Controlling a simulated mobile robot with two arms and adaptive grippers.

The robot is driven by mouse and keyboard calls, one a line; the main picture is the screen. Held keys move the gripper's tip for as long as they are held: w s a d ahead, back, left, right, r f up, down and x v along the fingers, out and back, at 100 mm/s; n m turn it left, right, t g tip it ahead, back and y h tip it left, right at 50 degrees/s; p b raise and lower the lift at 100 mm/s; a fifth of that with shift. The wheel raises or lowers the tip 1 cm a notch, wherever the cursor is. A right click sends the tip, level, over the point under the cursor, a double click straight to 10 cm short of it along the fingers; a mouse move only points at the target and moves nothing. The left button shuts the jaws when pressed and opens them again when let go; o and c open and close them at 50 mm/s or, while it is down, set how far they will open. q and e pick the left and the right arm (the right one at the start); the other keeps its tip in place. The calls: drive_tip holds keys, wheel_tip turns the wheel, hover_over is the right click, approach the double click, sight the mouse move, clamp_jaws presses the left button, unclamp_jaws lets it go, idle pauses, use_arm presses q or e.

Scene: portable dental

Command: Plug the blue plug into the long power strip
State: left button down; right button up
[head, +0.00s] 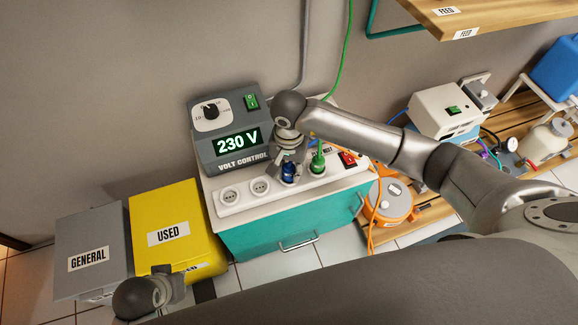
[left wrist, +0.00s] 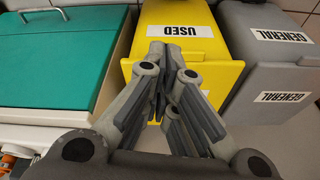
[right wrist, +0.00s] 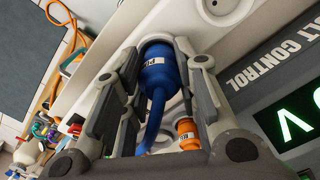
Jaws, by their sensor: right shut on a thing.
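The long white power strip (head: 244,201) lies along the front edge of the cabinet top, with two empty round sockets at its left. The blue plug (head: 289,173) is over the strip's middle, left of a green plug (head: 318,162). My right gripper (head: 288,160) is shut on the blue plug from above. In the right wrist view the blue plug (right wrist: 160,72) sits between the fingers, its blue cable running back toward the palm. Its front end is hidden, so I cannot tell how deep it sits. My left gripper (left wrist: 167,52) is shut and empty, near the yellow bin.
The volt control box (head: 229,137), reading 230 V, stands behind the strip. A red switch (head: 347,158) is at the strip's right end. An orange plug (right wrist: 187,132) shows beside my right fingers. Yellow (head: 162,205) and grey (head: 92,235) bins stand left; an orange reel (head: 391,201) is right.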

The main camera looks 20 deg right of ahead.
use_arm(q)
drive_tip(key=shift+s+r, duration=0.1)
use_arm(e)
drive_tip(key=shift+f, duration=0.15)
use_arm(q)
drive_tip(key=shift+r, duration=0.3)
use_arm(e)
drive_tip(key=shift+f, duration=0.1)
use_arm(q)
drive_tip(key=shift+r, duration=0.1)
use_arm(e)
drive_tip(key=o, duration=1.1)
use_arm(q)
drive_tip(key=shift+r, duration=0.15)
drive_tip(key=shift+a, duration=0.1)
